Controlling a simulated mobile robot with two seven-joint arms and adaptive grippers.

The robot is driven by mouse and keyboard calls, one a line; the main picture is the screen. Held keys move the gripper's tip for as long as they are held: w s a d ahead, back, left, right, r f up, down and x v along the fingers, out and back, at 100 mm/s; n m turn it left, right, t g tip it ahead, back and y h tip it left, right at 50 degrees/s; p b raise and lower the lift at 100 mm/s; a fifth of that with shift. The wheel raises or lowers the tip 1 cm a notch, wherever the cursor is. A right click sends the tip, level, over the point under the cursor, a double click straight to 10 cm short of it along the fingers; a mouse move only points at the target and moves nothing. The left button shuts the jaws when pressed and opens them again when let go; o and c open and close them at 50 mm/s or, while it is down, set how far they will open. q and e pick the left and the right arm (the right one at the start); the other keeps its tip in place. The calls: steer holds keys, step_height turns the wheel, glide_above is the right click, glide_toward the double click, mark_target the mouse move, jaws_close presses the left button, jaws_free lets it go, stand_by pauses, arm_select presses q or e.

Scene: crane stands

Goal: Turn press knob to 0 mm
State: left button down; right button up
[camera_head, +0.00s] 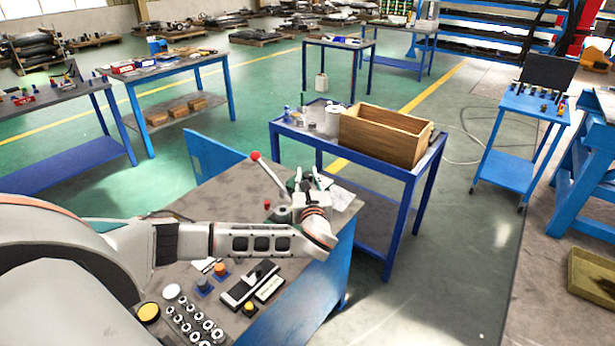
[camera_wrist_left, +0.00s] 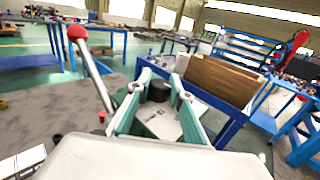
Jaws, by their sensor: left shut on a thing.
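My left gripper (camera_head: 307,181) reaches over the far right part of the grey workbench (camera_head: 225,195). In the left wrist view its two fingers (camera_wrist_left: 160,97) stand on either side of a dark round knob (camera_wrist_left: 158,88), and it is shut on this knob. A pale plate or sheet (camera_wrist_left: 160,120) lies below the knob. In the head view the gripper and wrist hide most of the knob, and no scale or reading on it can be made out. My right gripper is in neither view.
A lever with a red ball (camera_head: 255,156) rises just left of the gripper; its red ball also shows in the wrist view (camera_wrist_left: 77,32). A control panel with buttons (camera_head: 195,320) is on the near bench. A blue table (camera_head: 435,155) with a wooden crate (camera_head: 385,135) stands behind right.

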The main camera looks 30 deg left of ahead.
arm_select(q)
steer(key=shift+d+f+n+g+y, duration=0.1)
steer(key=shift+f+n+g+y, duration=0.05)
steer(key=shift+n+g+y, duration=0.8)
steer(key=shift+f+n+g+y+b, duration=0.1)
steer(key=shift+n+g+y+b, duration=0.35)
steer(key=shift+n+g+y, duration=0.55)
steer(key=shift+n+g+y+b, duration=0.3)
steer(key=shift+n+g+y, duration=0.05)
steer(key=shift+g, duration=0.5)
steer(key=shift+f+n+g+y+b, duration=0.1)
steer(key=shift+n+g+y+b, duration=0.5)
steer(key=shift+n+g+b, duration=0.35)
steer(key=shift+g+b, duration=0.55)
steer(key=shift+g, duration=0.2)
steer(key=n+g+y+b, duration=0.1)
steer(key=n+g+b, duration=0.1)
steer(key=g+b, duration=0.1)
steer(key=shift+n+b, duration=0.35)
steer(key=shift+b, duration=0.15)
steer(key=shift+r+g+b, duration=0.25)
steer(key=shift+g+b, duration=0.05)
steer(key=shift+g, duration=0.2)
steer(key=shift+r, duration=0.1)
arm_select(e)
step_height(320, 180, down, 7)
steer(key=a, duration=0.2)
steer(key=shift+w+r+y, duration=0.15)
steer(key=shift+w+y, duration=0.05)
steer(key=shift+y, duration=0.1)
